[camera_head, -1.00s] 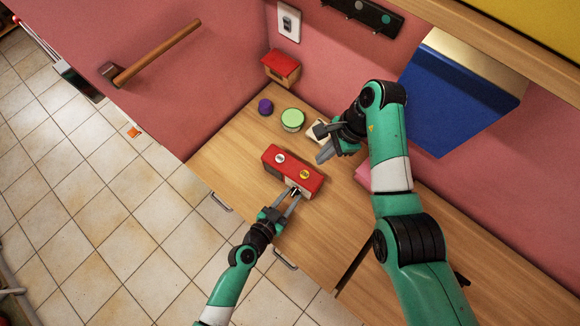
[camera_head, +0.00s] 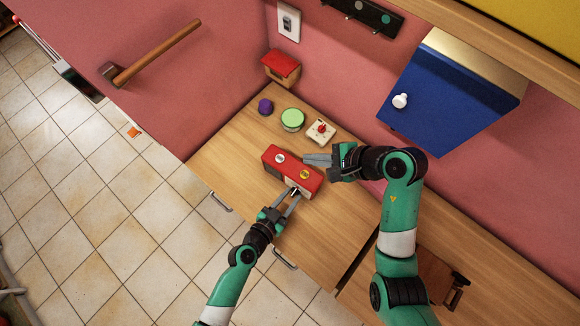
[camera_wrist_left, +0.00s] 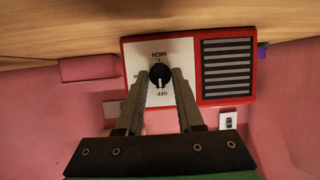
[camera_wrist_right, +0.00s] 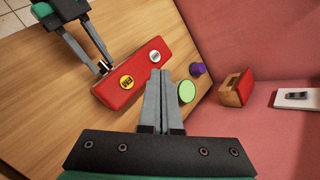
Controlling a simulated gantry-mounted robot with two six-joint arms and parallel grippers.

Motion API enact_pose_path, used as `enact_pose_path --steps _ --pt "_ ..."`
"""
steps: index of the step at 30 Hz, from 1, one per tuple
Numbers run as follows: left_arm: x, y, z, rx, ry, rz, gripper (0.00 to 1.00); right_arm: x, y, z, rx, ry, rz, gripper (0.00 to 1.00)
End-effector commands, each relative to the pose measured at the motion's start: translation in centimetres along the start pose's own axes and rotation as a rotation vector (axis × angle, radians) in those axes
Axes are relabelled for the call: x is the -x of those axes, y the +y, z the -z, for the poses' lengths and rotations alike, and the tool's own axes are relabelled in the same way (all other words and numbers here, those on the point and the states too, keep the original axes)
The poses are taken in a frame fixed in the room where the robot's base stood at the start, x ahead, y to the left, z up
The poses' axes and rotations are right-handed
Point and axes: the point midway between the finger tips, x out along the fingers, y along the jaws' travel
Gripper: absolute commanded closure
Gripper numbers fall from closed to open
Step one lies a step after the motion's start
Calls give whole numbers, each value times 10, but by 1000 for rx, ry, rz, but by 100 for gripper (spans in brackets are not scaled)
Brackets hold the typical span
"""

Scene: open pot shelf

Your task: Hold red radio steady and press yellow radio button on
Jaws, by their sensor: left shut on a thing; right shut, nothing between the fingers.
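The red radio (camera_head: 280,157) stands on the wooden counter, with a white button (camera_head: 280,158) and a yellow button (camera_head: 305,174) on its top. My left gripper (camera_head: 294,192) is shut on the black knob (camera_wrist_left: 159,75) on the radio's white front panel. The knob's pointer is by the OFF mark in the left wrist view.
A green round tin (camera_head: 292,119), a purple item (camera_head: 265,107) and a white box with a red knob (camera_head: 321,131) stand behind the radio. A blue cabinet door (camera_head: 445,105) hangs at the right. The counter left of the radio is clear.

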Motion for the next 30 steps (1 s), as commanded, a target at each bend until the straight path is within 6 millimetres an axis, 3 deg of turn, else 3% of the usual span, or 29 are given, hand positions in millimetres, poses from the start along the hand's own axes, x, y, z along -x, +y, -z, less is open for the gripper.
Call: enact_pose_path --steps 18,30 --pt "0 0 0 0 -1 1 100 -55 40 40 -2 0 -3 100" --pt "0 0 -1 0 -1 1 100 -60 44 44 0 1 -1 100"
